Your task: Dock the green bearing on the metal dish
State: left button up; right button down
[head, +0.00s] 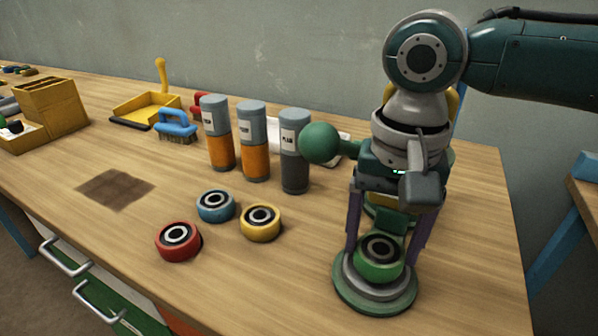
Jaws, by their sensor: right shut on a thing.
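The green bearing (379,262), a green ring with a dark and silver centre, is between the two purple fingers of my right gripper (382,250), which is shut on it. The metal dish (347,284), grey on a round green base, is directly below. The bearing overlaps the dish's middle in the head view and looks level. I cannot tell whether it touches the dish floor or is slightly above it. The bearing hides much of the dish's inside, and the fingers cover parts of its sides. My left gripper is not in view.
Red (178,241), blue (216,205) and yellow (260,222) bearings lie left of the dish. Three canisters (253,145) and a green ball (320,143) stand behind. A brush (176,125), yellow dustpan (140,108) and wooden box (50,107) are farther left. The front right tabletop is clear.

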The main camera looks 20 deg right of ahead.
aim_at(381, 249)
jog(key=shift+f, duration=0.55)
dwell(0.4)
jog(key=shift+c, duration=0.9)
grip_release()
jog(key=shift+r+p, duration=0.95)
notch_tip(381, 249, up, 9)
jog(key=p, duration=1.1)
